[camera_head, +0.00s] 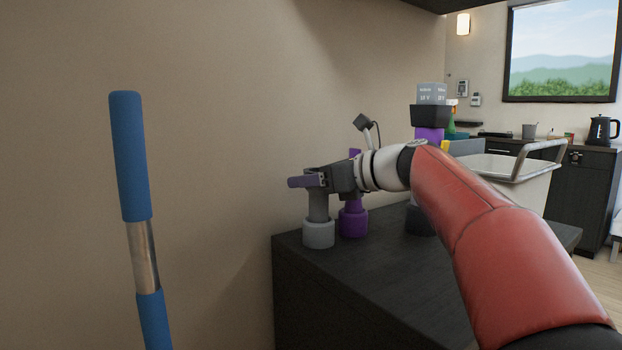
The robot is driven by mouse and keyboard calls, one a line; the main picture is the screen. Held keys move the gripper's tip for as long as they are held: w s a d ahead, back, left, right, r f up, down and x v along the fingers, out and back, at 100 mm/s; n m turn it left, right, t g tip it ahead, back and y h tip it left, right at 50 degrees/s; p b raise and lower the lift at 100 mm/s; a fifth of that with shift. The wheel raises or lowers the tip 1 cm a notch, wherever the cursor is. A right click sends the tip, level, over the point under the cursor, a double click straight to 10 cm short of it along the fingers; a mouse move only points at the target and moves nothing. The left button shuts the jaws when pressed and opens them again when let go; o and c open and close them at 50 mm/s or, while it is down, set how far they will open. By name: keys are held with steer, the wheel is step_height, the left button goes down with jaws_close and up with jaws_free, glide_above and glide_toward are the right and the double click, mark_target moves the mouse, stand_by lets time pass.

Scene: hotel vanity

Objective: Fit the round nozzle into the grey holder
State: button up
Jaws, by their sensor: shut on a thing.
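My gripper (322,180) is at the left end of my arm, above the left front part of the dark counter. It is shut on a grey upright cylinder, which I take to be the round nozzle (318,206). The grey holder (318,236) is a short round cup near the counter's left front corner. The nozzle stands upright over the holder, and its lower end meets the holder's top. I cannot tell how deep it sits. A flat purple-grey piece sticks out left at the gripper, and what it belongs to is unclear.
A purple holder (353,224) with a purple upright part stands just right of the grey one. A dark holder (419,220) is farther right, partly behind my arm. A pale bin (520,180) stands beyond. The wall is close at left; a blue-gripped pole (131,155) stands in front.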

steer(key=shift+f+b, duration=0.3)
steer(key=shift+f, duration=0.85)
stand_by(0.7)
steer(key=o, duration=1.1)
steer(key=shift+o, duration=0.2)
steer(key=v, duration=0.7)
steer(key=shift+s+d+r, duration=0.15)
steer(key=shift+s+d, duration=0.05)
steer(key=shift+d, duration=0.1)
